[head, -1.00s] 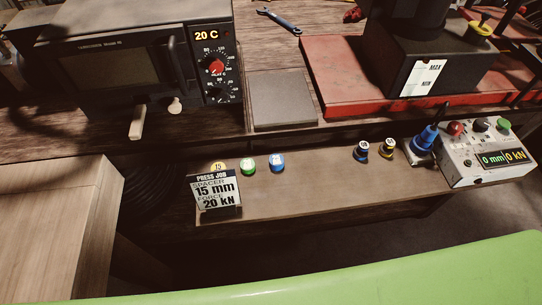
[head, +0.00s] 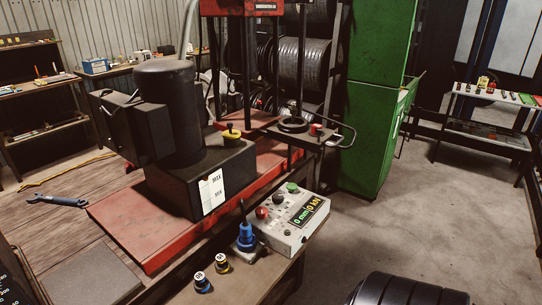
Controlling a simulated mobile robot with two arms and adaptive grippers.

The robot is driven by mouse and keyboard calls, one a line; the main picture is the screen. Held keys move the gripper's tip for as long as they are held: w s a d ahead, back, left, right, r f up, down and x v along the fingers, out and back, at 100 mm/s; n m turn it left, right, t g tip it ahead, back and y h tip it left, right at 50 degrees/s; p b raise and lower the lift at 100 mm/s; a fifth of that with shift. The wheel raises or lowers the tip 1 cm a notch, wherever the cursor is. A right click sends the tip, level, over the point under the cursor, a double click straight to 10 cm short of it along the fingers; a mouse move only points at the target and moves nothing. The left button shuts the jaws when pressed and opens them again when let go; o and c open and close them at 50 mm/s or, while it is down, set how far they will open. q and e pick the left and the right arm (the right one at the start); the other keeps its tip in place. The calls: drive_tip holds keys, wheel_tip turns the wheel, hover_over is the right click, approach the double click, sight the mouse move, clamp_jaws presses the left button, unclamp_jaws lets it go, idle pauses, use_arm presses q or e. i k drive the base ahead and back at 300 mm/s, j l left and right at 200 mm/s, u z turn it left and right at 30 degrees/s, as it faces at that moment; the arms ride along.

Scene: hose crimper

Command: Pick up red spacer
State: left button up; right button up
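A small red piece (head: 316,130) sits at the right edge of the press table, beside a dark round ring (head: 293,125). It may be the red spacer, but it is too small to be sure. Two dark spacers, one with a blue band (head: 201,282) and one with a yellow band (head: 222,263), stand on the front shelf. Neither of my grippers is in view.
The black press unit (head: 205,180) rests on a red base (head: 118,225). A black ribbed round thing (head: 405,290) is at bottom. Floor at right is open.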

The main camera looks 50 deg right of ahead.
sight(314, 126)
drive_tip(key=l+z, duration=0.1)
drive_tip(key=z, duration=1.9)
